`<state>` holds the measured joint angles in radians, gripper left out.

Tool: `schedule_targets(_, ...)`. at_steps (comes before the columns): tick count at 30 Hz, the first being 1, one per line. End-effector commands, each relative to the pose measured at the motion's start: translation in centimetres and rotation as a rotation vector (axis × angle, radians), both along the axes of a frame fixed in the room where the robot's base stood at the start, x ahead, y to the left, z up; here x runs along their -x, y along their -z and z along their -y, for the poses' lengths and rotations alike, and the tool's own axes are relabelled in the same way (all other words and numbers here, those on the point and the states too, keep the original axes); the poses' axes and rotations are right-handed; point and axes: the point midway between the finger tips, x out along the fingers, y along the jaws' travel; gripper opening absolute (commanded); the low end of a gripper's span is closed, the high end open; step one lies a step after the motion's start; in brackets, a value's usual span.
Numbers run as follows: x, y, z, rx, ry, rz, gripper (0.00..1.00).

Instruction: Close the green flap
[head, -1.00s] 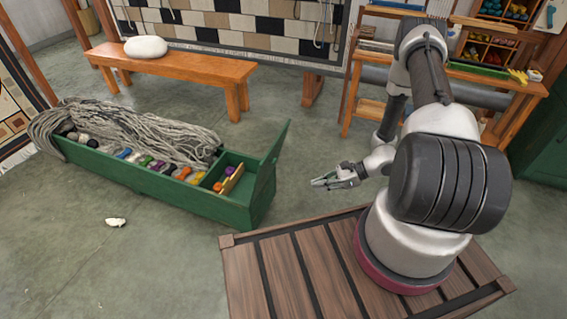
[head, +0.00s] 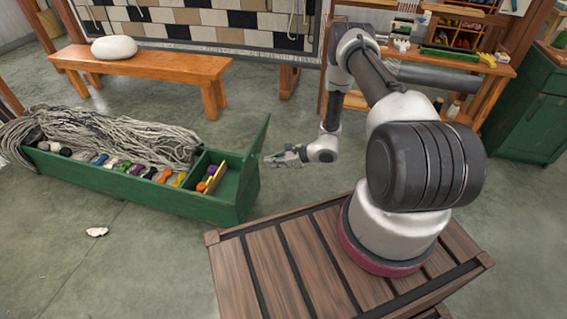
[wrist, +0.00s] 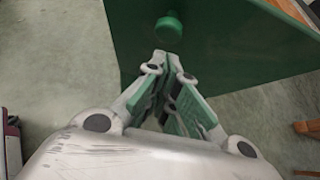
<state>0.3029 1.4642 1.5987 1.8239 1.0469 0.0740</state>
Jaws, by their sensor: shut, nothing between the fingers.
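The green flap (head: 257,165) stands upright and open at the right end of a long green box (head: 150,195). In the wrist view the flap (wrist: 225,45) fills the upper middle, with a round green knob (wrist: 168,28) on its face. My gripper (head: 268,160) is just right of the flap in the head view. In the wrist view my gripper (wrist: 167,62) is shut and empty, its tips pointing at the flap a little below the knob. I cannot tell whether the tips touch the flap.
A wooden bench (head: 150,62) stands behind. A white scrap (head: 97,232) lies on the floor.

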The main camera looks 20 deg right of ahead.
Motion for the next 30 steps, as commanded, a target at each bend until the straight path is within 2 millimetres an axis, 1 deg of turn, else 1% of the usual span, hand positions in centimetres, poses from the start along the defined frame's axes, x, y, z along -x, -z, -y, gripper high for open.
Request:
schedule_targets(1, -0.3, -0.2, -0.5, 0.001, -0.001, 0.0, 0.0)
schedule_targets(6, -0.8, -0.4, -1.4, 0.001, -0.001, -0.001, 0.0)
schedule_targets(18, -0.9, -0.5, -1.5, 0.002, 0.0, -0.003, 0.0)
schedule_targets(22, -1.2, -0.8, -1.8, 0.015, -0.001, -0.01, 0.0)
schedule_targets(26, -1.7, -1.4, -2.8, 0.049, -0.002, -0.033, 0.0)
schedule_targets(30, -2.6, -2.5, -4.8, 0.114, -0.005, -0.078, 0.0)
